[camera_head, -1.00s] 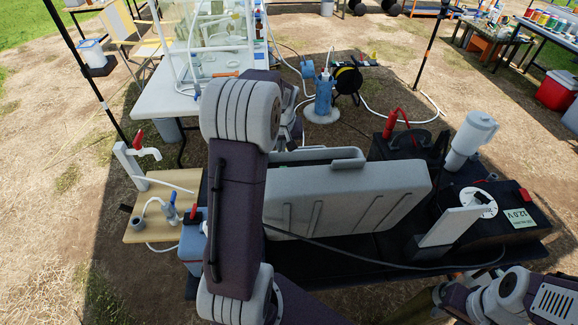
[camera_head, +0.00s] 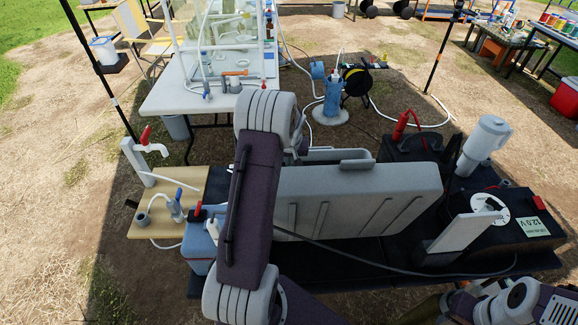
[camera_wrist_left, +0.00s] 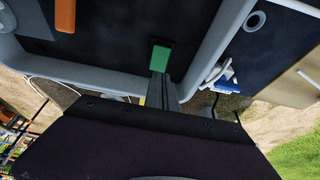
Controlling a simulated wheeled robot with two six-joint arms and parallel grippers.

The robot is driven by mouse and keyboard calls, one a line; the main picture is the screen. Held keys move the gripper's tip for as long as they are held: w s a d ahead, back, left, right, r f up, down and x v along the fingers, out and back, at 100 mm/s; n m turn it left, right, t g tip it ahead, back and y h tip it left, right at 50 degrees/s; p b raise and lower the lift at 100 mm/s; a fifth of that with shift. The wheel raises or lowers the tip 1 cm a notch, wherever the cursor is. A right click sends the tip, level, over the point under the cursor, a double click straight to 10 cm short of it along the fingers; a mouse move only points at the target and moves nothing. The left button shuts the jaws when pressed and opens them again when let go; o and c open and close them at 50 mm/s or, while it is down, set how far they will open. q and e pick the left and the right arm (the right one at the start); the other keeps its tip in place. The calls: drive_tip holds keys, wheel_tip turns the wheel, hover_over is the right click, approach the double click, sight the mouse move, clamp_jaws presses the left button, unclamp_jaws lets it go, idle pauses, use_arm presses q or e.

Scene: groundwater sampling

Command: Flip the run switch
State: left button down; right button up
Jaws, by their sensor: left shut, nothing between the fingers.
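A grey case (camera_head: 360,205) stands open on the black table, its raised lid facing me and hiding most of its inside. In the left wrist view the case's grey rim (camera_wrist_left: 215,40) frames a dark panel. A green block (camera_wrist_left: 160,55), perhaps the run switch, stands on that panel; no label is readable. My left gripper (camera_wrist_left: 162,85) is shut and empty, its fingertips at the green block's near end. I cannot tell whether they touch it. In the head view my left arm and the lid hide these fingers. My right arm shows at the lower right, but its gripper does not.
An orange piece (camera_wrist_left: 65,15) is on the panel. A black 12.0 V battery box (camera_head: 525,225), a white jug (camera_head: 485,140) and a white upright plate (camera_head: 462,230) stand to the right. A blue cooler (camera_head: 200,240) is at the left. A dark cable crosses before the lid.

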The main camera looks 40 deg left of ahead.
use_arm(q)
drive_tip(key=shift+s+x, duration=0.2)
drive_tip(key=shift+x, duration=1.45)
drive_tip(key=shift+d, duration=0.15)
